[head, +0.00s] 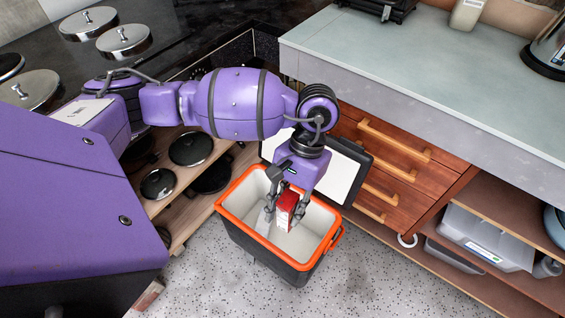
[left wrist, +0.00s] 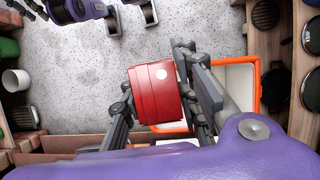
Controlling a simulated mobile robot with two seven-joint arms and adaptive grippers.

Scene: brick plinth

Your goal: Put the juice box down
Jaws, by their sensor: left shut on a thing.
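A red juice box (head: 287,208) is held between the fingers of my left gripper (head: 280,205), over the opening of an orange-rimmed bin (head: 232,190). In the left wrist view the juice box (left wrist: 154,95) sits between the two fingers of the left gripper (left wrist: 160,92), with a white round spot near its top corner. The bin's orange rim and pale inside (left wrist: 240,62) show behind and to the right of the fingers. I cannot tell how far the box is above the bin's floor.
A grey-green countertop (head: 420,70) with wooden drawers (head: 400,165) stands right of the bin. Open shelves hold a clear plastic container (head: 485,240). Pots and lids (head: 125,40) stand on the dark counter at upper left. Speckled floor (head: 375,275) is clear in front.

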